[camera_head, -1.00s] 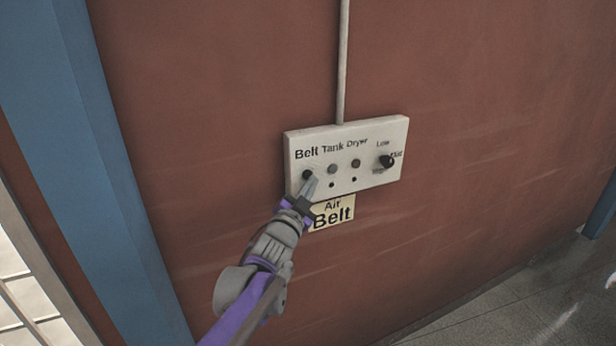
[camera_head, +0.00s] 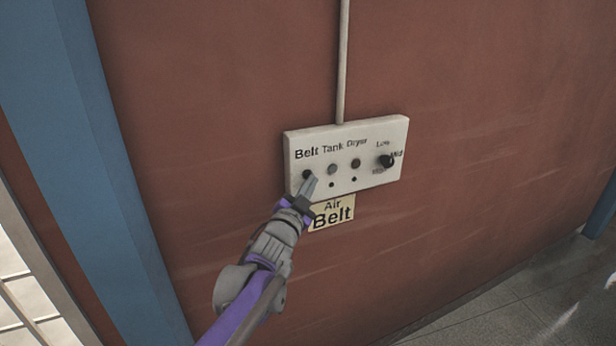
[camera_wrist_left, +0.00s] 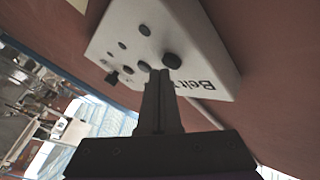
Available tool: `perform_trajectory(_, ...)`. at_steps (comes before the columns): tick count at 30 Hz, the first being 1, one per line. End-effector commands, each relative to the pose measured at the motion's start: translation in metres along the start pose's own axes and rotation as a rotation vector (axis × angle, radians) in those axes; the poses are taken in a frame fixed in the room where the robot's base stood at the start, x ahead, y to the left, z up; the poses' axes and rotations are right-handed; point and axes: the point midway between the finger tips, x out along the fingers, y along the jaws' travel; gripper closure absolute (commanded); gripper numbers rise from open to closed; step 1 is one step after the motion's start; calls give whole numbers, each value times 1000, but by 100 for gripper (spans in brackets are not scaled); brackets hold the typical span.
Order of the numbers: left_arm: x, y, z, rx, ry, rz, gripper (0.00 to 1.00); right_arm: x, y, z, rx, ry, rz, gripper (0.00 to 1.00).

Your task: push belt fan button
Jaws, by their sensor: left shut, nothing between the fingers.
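A white control box (camera_head: 345,186) is fixed to the red wall, with "Belt", "Tank" and "Dryer" printed above a row of round buttons. The dark belt button (camera_head: 307,174) is at the left end, under "Belt". My left gripper (camera_head: 312,183) is shut and empty, its fingertips just below and right of the belt button, close to the box face. In the left wrist view the shut fingers (camera_wrist_left: 158,75) point at the box, beside the dark belt button (camera_wrist_left: 172,61). I cannot tell whether they touch it. My right gripper is not in view.
The tank button (camera_head: 332,169), dryer button (camera_head: 355,163) and a black speed knob (camera_head: 386,161) sit to the right on the box. A yellow "Air Belt" label (camera_head: 333,213) is below. A grey pipe (camera_head: 343,60) runs up the wall; a blue post (camera_head: 90,150) stands left.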

Motion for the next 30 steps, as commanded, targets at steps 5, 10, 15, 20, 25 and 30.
perform_trajectory(5, 4, -3, 3, 2, 0, 0, 100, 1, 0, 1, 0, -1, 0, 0)
perform_trajectory(10, 4, -3, 3, 1, 0, 0, 100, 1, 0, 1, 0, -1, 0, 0)
perform_trajectory(15, 4, -3, 3, 1, 0, 0, 100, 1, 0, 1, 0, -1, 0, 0)
perform_trajectory(20, 5, -4, 4, 1, 0, 0, 100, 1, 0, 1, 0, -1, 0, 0)
perform_trajectory(25, 3, -3, 2, 1, 0, 0, 100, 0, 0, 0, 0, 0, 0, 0)
perform_trajectory(30, -2, 0, -1, 0, 0, 0, 100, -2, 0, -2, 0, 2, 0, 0)
